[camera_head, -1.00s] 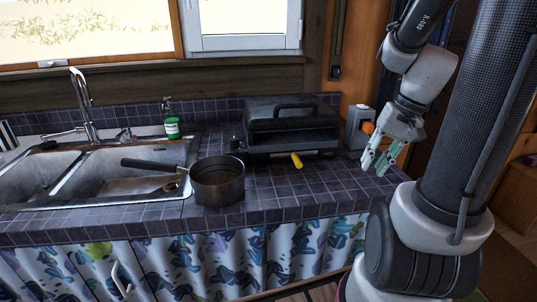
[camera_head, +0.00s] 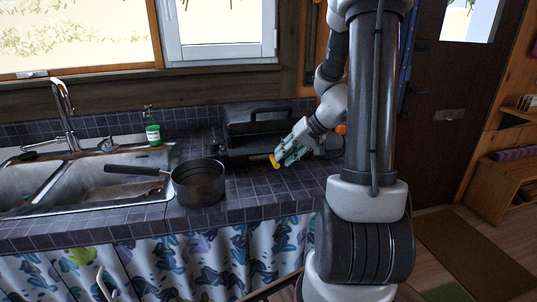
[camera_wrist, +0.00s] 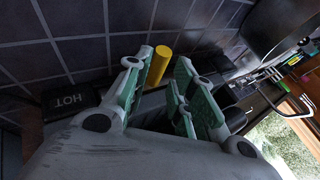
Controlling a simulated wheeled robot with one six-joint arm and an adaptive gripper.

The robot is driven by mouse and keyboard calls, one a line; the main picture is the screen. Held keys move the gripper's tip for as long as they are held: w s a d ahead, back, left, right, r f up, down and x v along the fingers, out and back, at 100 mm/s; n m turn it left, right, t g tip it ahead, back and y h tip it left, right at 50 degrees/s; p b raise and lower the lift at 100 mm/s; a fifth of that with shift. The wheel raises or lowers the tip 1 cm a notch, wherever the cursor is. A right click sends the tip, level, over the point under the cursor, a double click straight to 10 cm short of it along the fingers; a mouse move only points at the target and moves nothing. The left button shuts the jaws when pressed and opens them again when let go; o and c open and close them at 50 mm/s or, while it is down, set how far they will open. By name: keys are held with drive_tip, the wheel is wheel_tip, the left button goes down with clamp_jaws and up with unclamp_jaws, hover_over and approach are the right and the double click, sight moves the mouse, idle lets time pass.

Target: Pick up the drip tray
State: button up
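A black grill-like appliance (camera_head: 258,125) with a top handle stands at the back of the tiled counter. A short yellow cylinder (camera_head: 274,160) sticks out at its lower front; it looks like the drip tray's handle, but the tray itself cannot be made out. My gripper (camera_head: 284,156) is at the appliance's front, just beside the yellow piece. In the wrist view, the yellow cylinder (camera_wrist: 158,66) shows between the green-padded fingers of my gripper (camera_wrist: 160,88). The fingers are apart, with gaps visible on both sides of the cylinder.
A metal pot (camera_head: 199,184) stands left of my gripper, its handle over the sink (camera_head: 95,185). A green soap bottle (camera_head: 153,132) is behind the sink. A dark block marked HOT (camera_wrist: 70,101) shows in the wrist view. Open counter lies right of the pot.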

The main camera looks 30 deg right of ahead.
sight(271, 156)
drive_tip(key=x, duration=0.3)
drive_tip(key=shift+w+f, duration=0.15)
drive_tip(key=shift+f, duration=0.05)
clamp_jaws()
drive_tip(key=shift+r, duration=0.15)
